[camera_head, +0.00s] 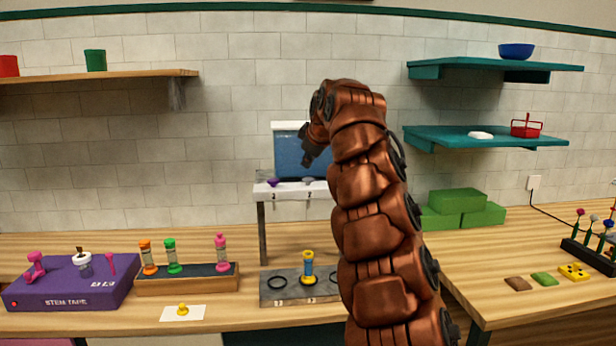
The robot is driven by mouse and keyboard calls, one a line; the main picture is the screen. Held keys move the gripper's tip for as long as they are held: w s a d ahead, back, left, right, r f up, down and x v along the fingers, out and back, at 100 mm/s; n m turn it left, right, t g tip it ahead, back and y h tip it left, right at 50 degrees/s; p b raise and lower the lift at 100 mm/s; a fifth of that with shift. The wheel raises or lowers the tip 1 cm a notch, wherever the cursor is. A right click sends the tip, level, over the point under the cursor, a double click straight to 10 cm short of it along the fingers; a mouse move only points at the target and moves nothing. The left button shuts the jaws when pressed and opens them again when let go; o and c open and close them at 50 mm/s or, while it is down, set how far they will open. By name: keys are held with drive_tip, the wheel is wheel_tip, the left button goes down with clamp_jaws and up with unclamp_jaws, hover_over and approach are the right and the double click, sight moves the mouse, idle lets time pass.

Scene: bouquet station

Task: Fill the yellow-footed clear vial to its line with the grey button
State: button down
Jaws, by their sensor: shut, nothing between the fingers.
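The yellow-footed vial (308,268) stands upright on a grey plate (270,297) below the dispenser. Its top and foot are yellow and blue shows in its body; its line and fill level are too small to read. The dispenser has a tank of blue liquid (287,155) above a white ledge (288,190). The grey button (308,181) is on the ledge, right of a purple button (272,183). My gripper (308,163) is shut and empty, in front of the tank and above the grey button, apparently apart from it. My arm hides the dispenser's right side.
A wooden rack (190,285) with orange, green and pink vials stands left of the plate. A purple box (70,284) is farther left. A small yellow piece (183,309) lies on a white card. Green blocks (457,208) stand at right.

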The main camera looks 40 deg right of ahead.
sight(306, 180)
drive_tip(key=shift+r+p, duration=1.1)
drive_tip(key=shift+r, duration=0.7)
idle(0.4)
drive_tip(key=shift+w+a+f, duration=0.1)
drive_tip(key=shift+a, duration=0.3)
drive_tip(key=s+a+f+m+g+y, duration=0.15)
drive_tip(key=s+a+f, duration=0.3)
drive_tip(key=a, duration=0.45)
drive_tip(key=s+a+f+m+g+y, duration=0.15)
drive_tip(key=s+a+f, duration=0.3)
drive_tip(key=a, duration=0.45)
drive_tip(key=s+a+f+m+g, duration=0.25)
drive_tip(key=s+a+f, duration=0.2)
drive_tip(key=a, duration=0.45)
drive_tip(key=s+a+f+g, duration=0.1)
drive_tip(key=s+a+f, duration=0.4)
drive_tip(key=s, duration=0.3)
drive_tip(key=s+a+f+n+g, duration=0.1)
drive_tip(key=s+a+f+g, duration=0.1)
drive_tip(key=s+a+f, duration=0.3)
drive_tip(key=s+a+f+g+y, duration=0.1)
drive_tip(key=s+a+f, duration=0.4)
drive_tip(key=s, duration=0.7)
drive_tip(key=shift+a+f+n, duration=0.35)
drive_tip(key=shift+a+f, duration=0.05)
drive_tip(key=shift+f, duration=0.5)
